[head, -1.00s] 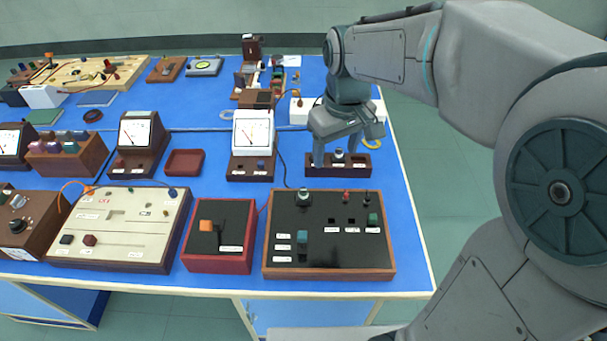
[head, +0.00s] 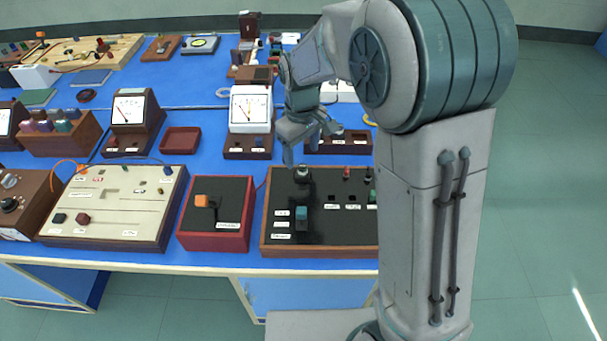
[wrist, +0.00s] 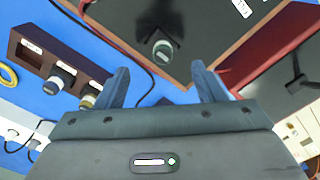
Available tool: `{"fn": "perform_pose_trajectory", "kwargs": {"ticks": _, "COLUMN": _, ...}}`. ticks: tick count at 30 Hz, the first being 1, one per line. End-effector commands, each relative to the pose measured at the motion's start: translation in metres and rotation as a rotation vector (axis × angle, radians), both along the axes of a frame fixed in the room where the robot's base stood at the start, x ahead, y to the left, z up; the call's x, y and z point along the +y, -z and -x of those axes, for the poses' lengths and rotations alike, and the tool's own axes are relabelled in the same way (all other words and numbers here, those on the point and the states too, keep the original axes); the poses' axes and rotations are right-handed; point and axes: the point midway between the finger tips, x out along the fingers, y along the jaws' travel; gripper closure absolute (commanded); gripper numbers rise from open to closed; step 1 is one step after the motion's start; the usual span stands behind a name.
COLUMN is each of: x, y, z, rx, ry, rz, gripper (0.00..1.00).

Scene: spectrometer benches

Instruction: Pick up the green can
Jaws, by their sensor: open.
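My gripper (head: 310,140) is open and empty above the blue bench, between the small dark rack (head: 345,143) and the black panel (head: 335,232). In the wrist view my gripper (wrist: 162,85) has its two fingers apart, with only bench and cable between them. A dark, grey-topped cylinder (wrist: 162,48) stands on the black panel just beyond the fingertips; it also shows in the head view (head: 303,173). No can is clearly identifiable as the green one. A small greenish bottle (head: 63,126) stands in a wooden rack at left, and a teal block (head: 301,212) sits on the panel.
A white-faced meter (head: 250,110) stands left of my gripper. A red-framed box (head: 216,240) and a cream panel (head: 115,213) lie to the left of the black panel. A dark red tray (head: 181,141) is empty. A cable (wrist: 135,50) crosses the bench near the fingers.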

Motion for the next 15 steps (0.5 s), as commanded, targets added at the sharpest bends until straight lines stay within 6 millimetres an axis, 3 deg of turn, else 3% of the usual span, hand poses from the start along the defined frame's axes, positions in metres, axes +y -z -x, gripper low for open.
{"fn": "perform_pose_trajectory", "kwargs": {"ticks": 12, "x": -0.001, "y": 0.049, "z": 0.008, "rx": 0.001, "ry": -0.001, "rz": 0.000, "gripper": 0.38}}
{"fn": "perform_pose_trajectory", "kwargs": {"ticks": 15, "x": -0.001, "y": 0.054, "z": 0.008, "rx": 0.000, "ry": 0.000, "rz": 0.000, "gripper": 0.38}}
